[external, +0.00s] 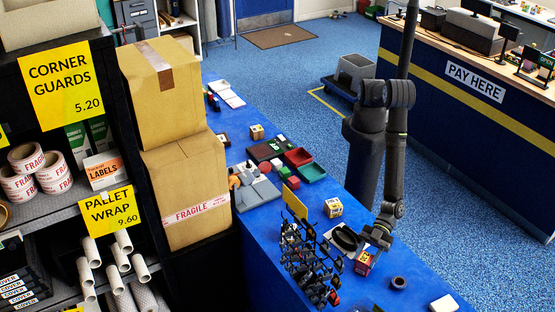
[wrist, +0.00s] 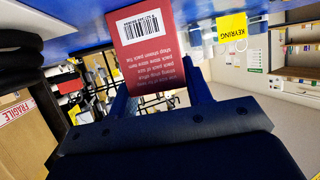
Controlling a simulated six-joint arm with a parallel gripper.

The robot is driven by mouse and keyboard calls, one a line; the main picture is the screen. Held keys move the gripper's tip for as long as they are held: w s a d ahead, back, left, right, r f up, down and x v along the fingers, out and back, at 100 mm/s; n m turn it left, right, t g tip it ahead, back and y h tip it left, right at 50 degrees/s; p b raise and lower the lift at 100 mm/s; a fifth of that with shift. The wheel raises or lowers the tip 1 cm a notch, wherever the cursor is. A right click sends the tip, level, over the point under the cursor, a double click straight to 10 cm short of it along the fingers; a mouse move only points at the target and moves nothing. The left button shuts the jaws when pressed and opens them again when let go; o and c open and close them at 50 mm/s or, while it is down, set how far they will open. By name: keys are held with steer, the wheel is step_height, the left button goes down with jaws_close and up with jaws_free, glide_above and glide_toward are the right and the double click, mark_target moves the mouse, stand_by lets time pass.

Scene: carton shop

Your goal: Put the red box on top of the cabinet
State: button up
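The red box (external: 364,263) is at the front right part of the blue counter, under my gripper (external: 376,240). In the wrist view the red box (wrist: 148,75) shows a barcode and upside-down print, and it sits between the two fingers of my gripper (wrist: 160,95). The fingers appear closed on its two sides. I cannot tell whether it touches the counter. A grey drawer cabinet (external: 136,14) stands at the far back left; I cannot tell whether it is the cabinet meant.
A wire keyring rack (external: 310,252) with a yellow sign stands just left of the box. A black coiled item (external: 346,238), a small patterned box (external: 333,207), a dark roll (external: 398,283) and trays (external: 312,172) lie on the blue counter (external: 275,265). Stacked cartons (external: 183,185) stand left.

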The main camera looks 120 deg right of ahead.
mark_target(366, 257)
steer(key=o, duration=0.4)
steer(key=shift+o, duration=0.2)
steer(key=shift+s+r, duration=0.15)
steer(key=shift+r, duration=0.1)
steer(key=v, duration=1.1)
steer(key=shift+s+d, duration=0.25)
steer(key=shift+s, duration=0.05)
steer(key=x, duration=1.2)
steer(key=shift+w+a, duration=0.1)
steer(key=shift+r, duration=1.65)
